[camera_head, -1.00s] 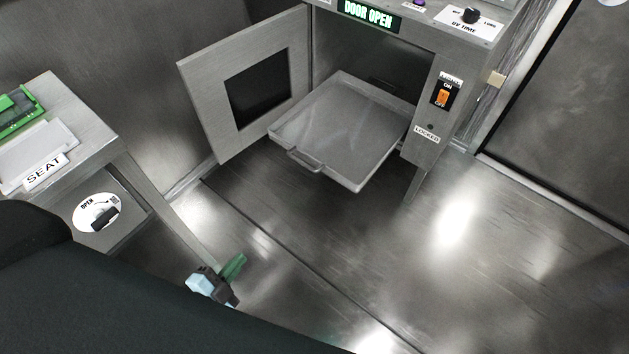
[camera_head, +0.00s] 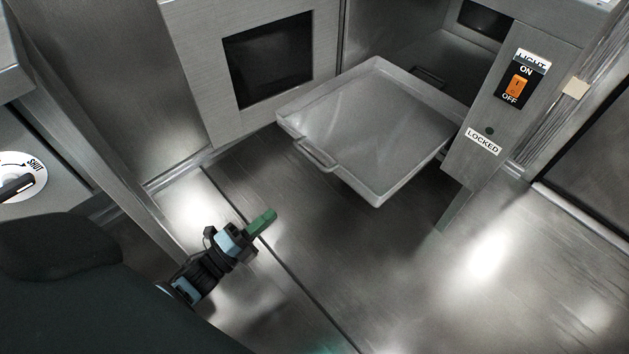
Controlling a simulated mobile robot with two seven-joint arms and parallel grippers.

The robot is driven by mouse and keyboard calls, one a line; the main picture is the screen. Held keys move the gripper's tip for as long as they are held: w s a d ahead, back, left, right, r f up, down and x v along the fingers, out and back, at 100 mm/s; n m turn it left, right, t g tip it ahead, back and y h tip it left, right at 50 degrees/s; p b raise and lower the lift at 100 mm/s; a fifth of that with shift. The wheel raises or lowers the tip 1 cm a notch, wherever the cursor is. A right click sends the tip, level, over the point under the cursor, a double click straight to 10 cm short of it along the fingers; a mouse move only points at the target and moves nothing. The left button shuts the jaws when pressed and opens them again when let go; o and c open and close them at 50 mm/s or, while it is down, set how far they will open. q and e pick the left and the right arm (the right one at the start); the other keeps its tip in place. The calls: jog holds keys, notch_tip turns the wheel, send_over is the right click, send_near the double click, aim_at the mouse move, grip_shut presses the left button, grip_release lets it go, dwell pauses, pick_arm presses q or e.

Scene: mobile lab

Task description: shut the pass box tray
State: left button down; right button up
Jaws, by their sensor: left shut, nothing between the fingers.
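The pass box tray (camera_head: 372,140) is a shallow grey metal tray that sticks out of the pass box opening, over the floor. Its handle (camera_head: 316,156) is a small bar on the front left edge. The pass box door (camera_head: 205,75), with a dark window, stands swung open to the left of the tray. My left gripper (camera_head: 262,222), with green fingers, is shut and empty. It is below and left of the handle in the picture, apart from the tray. My right gripper is not in view.
The box's right-hand post carries an orange light switch (camera_head: 517,86) and a LOCKED label (camera_head: 483,141). A metal bench with a dial (camera_head: 18,178) stands at the left edge. The floor (camera_head: 400,270) in front of the tray is clear.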

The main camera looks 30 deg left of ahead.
pick_arm(q)
jog(key=shift+r, duration=0.1)
jog(key=b+x, duration=0.2)
jog(key=x, duration=1.2)
jog(key=shift+b, duration=0.4)
jog(key=shift+w, duration=0.1)
